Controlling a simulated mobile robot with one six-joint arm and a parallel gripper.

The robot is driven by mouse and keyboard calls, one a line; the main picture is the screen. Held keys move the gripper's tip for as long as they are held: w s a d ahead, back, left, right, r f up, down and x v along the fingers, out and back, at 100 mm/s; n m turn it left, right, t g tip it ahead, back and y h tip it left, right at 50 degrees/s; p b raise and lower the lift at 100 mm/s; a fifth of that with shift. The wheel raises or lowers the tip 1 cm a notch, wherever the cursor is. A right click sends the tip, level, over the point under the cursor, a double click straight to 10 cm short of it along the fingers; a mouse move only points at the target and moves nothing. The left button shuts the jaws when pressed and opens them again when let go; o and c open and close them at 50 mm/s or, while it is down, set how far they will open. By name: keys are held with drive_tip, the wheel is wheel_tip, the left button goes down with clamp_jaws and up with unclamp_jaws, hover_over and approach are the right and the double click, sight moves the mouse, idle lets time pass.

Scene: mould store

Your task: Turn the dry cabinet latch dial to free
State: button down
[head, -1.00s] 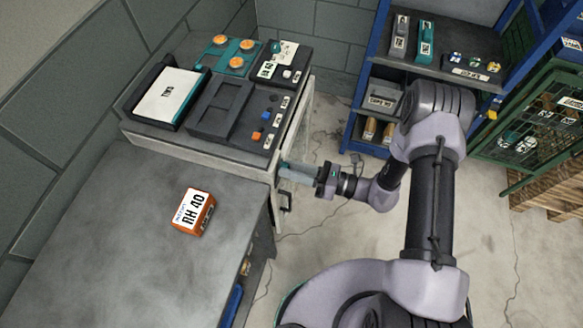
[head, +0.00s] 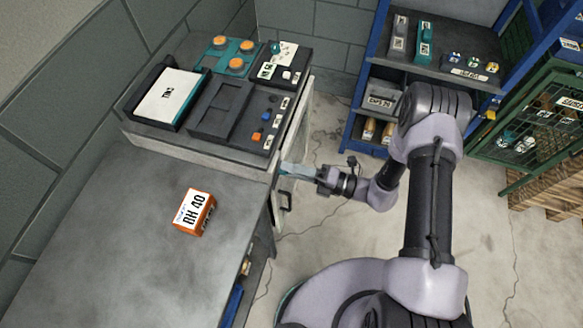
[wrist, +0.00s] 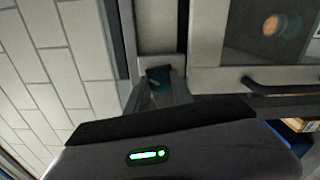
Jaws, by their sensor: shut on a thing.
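My gripper (head: 285,172) reaches left to the front of the dry cabinet (head: 262,168), just above the door handle. In the wrist view its fingers (wrist: 160,92) are shut on a small dark teal part, the latch dial (wrist: 158,76), on the pale frame beside the glass door. The fingers hide much of the dial, so I cannot tell which mark it points to. The cabinet door (wrist: 245,82) looks closed, with its dark bar handle (wrist: 285,88) to the right of the dial.
An orange box labelled RH 40 (head: 195,212) sits on the grey bench (head: 110,240). Trays and a panel with coloured knobs lie on the cabinet top. A blue shelf (head: 352,125) and a green mesh cage (head: 535,125) stand to the right.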

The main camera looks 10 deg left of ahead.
drive_tip(key=shift+m, duration=1.1)
drive_tip(key=c, duration=1.1)
unclamp_jaws()
drive_tip(key=shift+d, duration=0.1)
drive_tip(key=s+d+p, duration=0.1)
drive_tip(key=d+p, duration=0.1)
drive_tip(key=d, duration=1.5)
drive_tip(key=shift+s, duration=0.25)
drive_tip(key=shift+d, duration=0.1)
